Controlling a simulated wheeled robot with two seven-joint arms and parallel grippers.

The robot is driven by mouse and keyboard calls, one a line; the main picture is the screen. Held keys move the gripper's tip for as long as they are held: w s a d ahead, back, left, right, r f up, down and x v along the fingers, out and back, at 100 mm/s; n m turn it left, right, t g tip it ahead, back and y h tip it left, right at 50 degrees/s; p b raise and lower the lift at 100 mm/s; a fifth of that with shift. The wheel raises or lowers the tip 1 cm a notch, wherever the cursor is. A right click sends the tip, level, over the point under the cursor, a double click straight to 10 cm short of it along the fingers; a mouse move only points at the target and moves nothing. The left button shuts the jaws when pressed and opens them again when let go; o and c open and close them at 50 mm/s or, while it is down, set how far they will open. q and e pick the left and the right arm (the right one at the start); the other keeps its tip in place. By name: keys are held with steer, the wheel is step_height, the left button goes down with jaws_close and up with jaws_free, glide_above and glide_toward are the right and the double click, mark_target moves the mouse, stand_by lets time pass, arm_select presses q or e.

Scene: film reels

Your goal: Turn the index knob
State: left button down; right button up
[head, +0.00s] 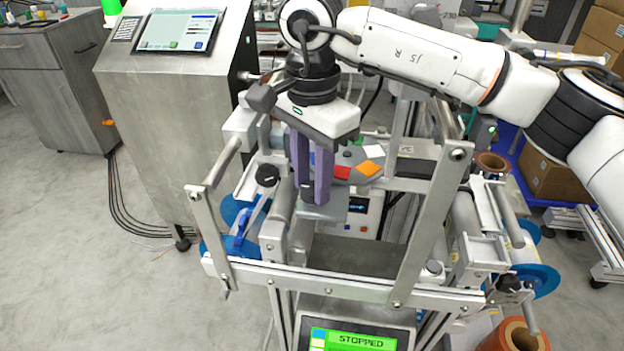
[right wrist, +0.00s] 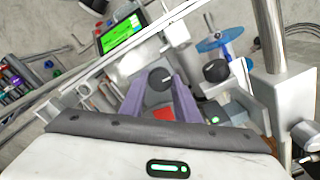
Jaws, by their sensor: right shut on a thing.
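The index knob is a round black knob with a pale pointer mark (right wrist: 160,78), seen between my purple fingertips in the right wrist view. My right gripper (head: 311,193) points down over the grey control panel (head: 325,211) in the head view. It is shut on the knob, one finger on each side; the wrist view also shows the gripper (right wrist: 159,86). In the head view the fingers hide most of the knob. My left gripper is in neither view.
A second black knob (head: 267,175) stands left of the gripper. Metal frame bars (head: 430,225) flank the panel. A green screen reading STOPPED (head: 352,340) is at the front.

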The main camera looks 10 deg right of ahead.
mark_target(312, 188)
steer(key=shift+r+n, duration=0.1)
steer(key=shift+n, duration=0.4)
steer(key=o, duration=1)
steer(key=shift+o, duration=0.2)
step_height(312, 188, up, 10)
steer(key=shift+r, duration=0.15)
